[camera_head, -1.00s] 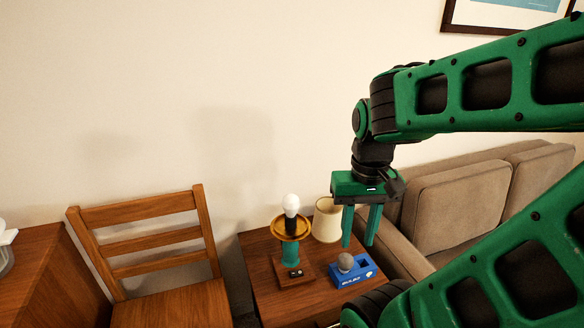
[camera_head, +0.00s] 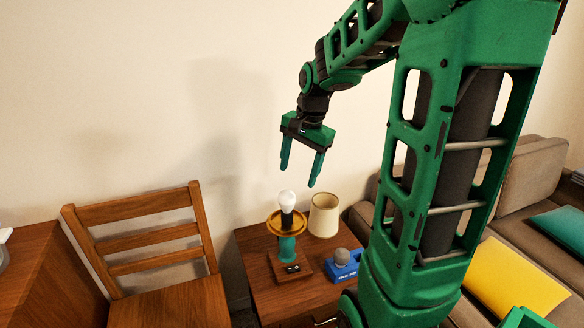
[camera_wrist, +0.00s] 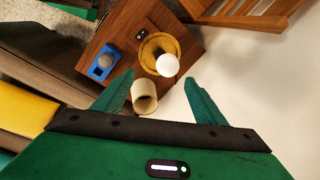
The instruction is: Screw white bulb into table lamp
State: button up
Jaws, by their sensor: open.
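The white bulb (camera_head: 287,197) stands upright at the top of the table lamp (camera_head: 287,245), above its round yellow-brown dish. I cannot tell how far its base is seated. The lamp has a green stem and a square wooden base on the side table (camera_head: 252,244). My gripper (camera_head: 300,174) is open and empty, above the bulb and apart from it. In the wrist view the bulb (camera_wrist: 167,65) shows beyond the gap between my fingers (camera_wrist: 160,92), with the lamp's dish (camera_wrist: 152,45) behind it.
A cream lampshade (camera_head: 324,215) stands behind and right of the lamp. A blue box (camera_head: 343,266) with a grey round thing in it sits at the table's right. A wooden chair (camera_head: 150,255) is at the left, and a sofa (camera_head: 528,185) at the right.

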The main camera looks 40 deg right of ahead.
aim_at(287, 192)
jog(key=shift+m, duration=0.3)
jog(key=w+f, duration=0.1)
jog(key=f, duration=0.2)
jog(key=w+f, duration=0.1)
jog(key=f, duration=0.3)
jog(key=w+f, duration=0.2)
jog(key=f, duration=0.1)
jog(key=shift+a+f, duration=0.25)
jog(key=shift+f, duration=0.15)
jog(key=c, duration=1.1)
jog(key=shift+m+h, duration=0.3)
jog(key=shift+m, duration=1.7)
jog(key=m, duration=0.2)
jog(key=shift+w+a+m+h, duration=0.1)
jog(key=shift+a+m+h, duration=0.05)
jog(key=shift+m+h, duration=0.15)
jog(key=shift+m, duration=0.7)
